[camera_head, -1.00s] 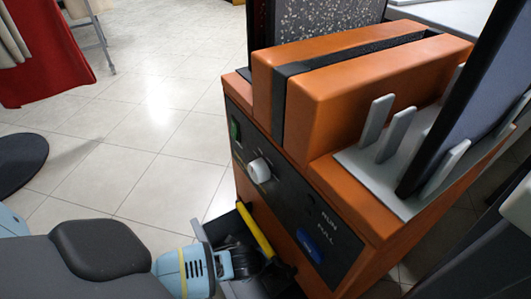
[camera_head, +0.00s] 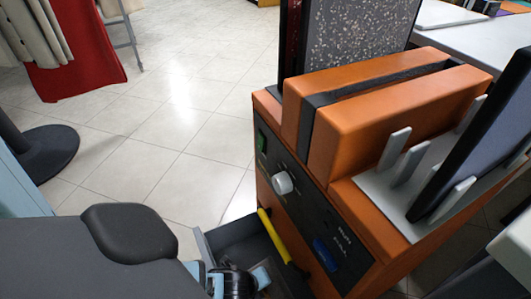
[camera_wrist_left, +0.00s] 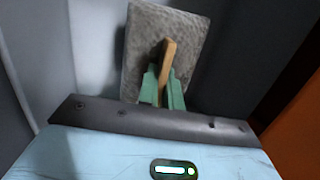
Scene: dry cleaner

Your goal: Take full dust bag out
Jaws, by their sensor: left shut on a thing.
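A grey, speckled, fabric-like dust bag (camera_wrist_left: 150,38) shows in the left wrist view, flat and roughly rectangular, with a tan tab (camera_wrist_left: 169,55) standing up from it. My left gripper (camera_wrist_left: 162,80) has its green fingers closed on this tab. Around the bag are the dark grey walls of an open drawer (camera_head: 228,236) at the base of the orange machine (camera_head: 390,125). In the head view my left gripper (camera_head: 240,281) is down at the drawer, partly cut off by the lower edge, and the bag is hidden there. My right gripper is not in view.
A yellow bar handle (camera_head: 273,236) runs along the drawer's edge close to my left gripper. The machine's front panel has a white knob (camera_head: 282,183) and a blue label. Free tiled floor (camera_head: 170,130) lies left of the machine, with a round dark stand base (camera_head: 45,152) farther left.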

